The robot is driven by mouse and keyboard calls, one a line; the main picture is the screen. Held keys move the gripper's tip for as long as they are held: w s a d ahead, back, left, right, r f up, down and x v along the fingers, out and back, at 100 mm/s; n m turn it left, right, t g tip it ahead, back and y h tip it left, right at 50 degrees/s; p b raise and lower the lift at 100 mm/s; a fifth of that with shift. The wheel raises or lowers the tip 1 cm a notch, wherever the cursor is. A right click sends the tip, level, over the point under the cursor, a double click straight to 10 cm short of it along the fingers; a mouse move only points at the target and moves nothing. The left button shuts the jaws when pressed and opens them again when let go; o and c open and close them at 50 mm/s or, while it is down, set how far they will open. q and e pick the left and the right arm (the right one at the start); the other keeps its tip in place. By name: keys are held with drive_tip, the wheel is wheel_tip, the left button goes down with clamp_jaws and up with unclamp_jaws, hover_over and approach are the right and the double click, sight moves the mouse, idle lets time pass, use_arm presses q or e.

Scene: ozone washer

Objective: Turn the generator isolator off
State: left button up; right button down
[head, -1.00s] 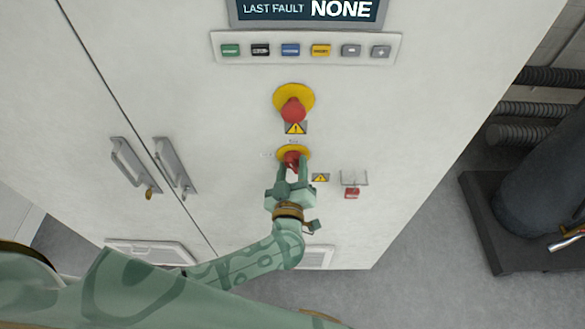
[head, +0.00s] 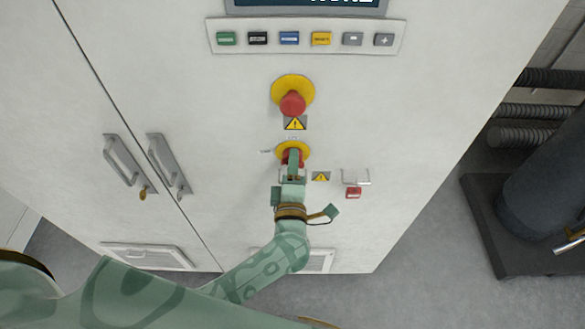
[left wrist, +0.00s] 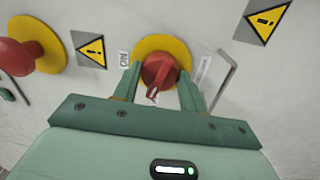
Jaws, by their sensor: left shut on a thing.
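The generator isolator is a red rotary knob (head: 287,158) on a round yellow plate (head: 292,147) on the cabinet front. My left gripper (head: 292,170) is at the knob and hides much of it in the head view. In the left wrist view the red knob (left wrist: 158,71) sits between the two fingers of my left gripper (left wrist: 159,77), which is shut on it. The knob's white mark faces the bottom of that view, about a quarter turn from the ON label (left wrist: 124,59). My right gripper is not in view.
A red emergency button (head: 292,103) on a yellow disc is just above the isolator. A small red padlock-like part (head: 353,192) hangs to its right. Door handles (head: 168,165) are to the left. A row of buttons (head: 306,37) is higher up.

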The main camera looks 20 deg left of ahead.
use_arm(q)
drive_tip(key=shift+f+n+b, duration=0.1)
drive_tip(key=shift+n+b, duration=0.4)
drive_tip(key=shift+n, duration=1.2)
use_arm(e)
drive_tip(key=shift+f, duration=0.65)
use_arm(q)
drive_tip(key=o, duration=1)
